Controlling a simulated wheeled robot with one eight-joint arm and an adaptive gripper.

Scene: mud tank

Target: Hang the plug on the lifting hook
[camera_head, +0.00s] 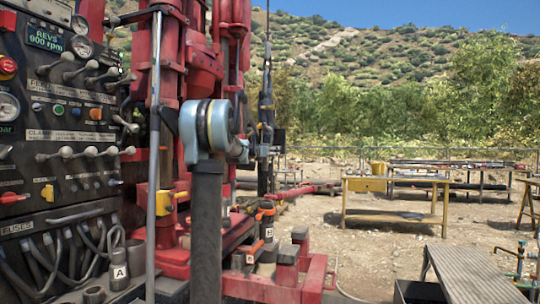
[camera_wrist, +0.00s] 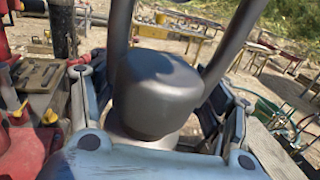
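A dark grey metal plug (camera_wrist: 155,95) with a rounded body fills the middle of the wrist view. Two grey rods rise from its sides and leave the top of that view. My gripper (camera_wrist: 160,115) has its blue-grey links on both sides of the plug and seems closed around its lower part. The contact is hidden by the plug and the gripper body. In the head view my arm's wrist joint hides most of the gripper, and the plug cannot be made out. I cannot clearly make out the lifting hook; a dark hanging assembly (camera_head: 266,105) stands behind my wrist.
A control panel (camera_head: 65,150) with levers and hoses stands close at left, beside the red drill rig (camera_head: 203,70). A yellow table (camera_head: 395,186) stands at right, with a pipe rack (camera_head: 450,168) behind. A grey bench (camera_head: 470,275) is at front right. Sandy ground between is open.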

